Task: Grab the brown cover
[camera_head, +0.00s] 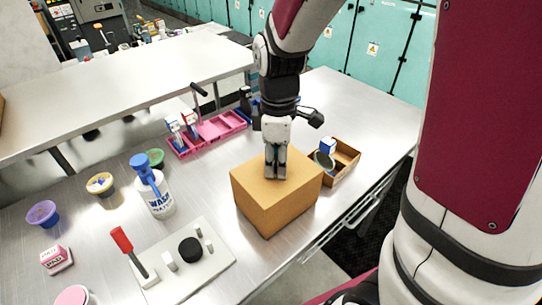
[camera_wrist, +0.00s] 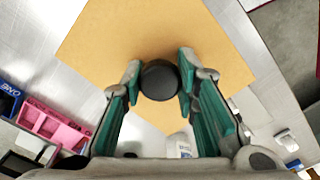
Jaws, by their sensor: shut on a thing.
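The brown cover (camera_head: 262,205) is a box-shaped, tan-brown block on the steel table, near its front edge. Its flat top fills much of the wrist view (camera_wrist: 185,28). A round black knob (camera_wrist: 160,80) stands on the top. My gripper (camera_head: 276,174) points down at the middle of the cover's top. In the wrist view its two green-padded fingers (camera_wrist: 160,82) are closed against both sides of the knob. The fingers hide the knob in the head view. Whatever is under the cover is hidden, and I cannot tell whether it is lifted slightly.
A brown open tray (camera_head: 346,160) with small items stands close on the right. A pink tray (camera_head: 222,127) lies behind. A wash bottle (camera_head: 157,195) and a pale panel with a red lever (camera_head: 122,240) are on the left. Bare table (camera_head: 350,105) shows at the back right.

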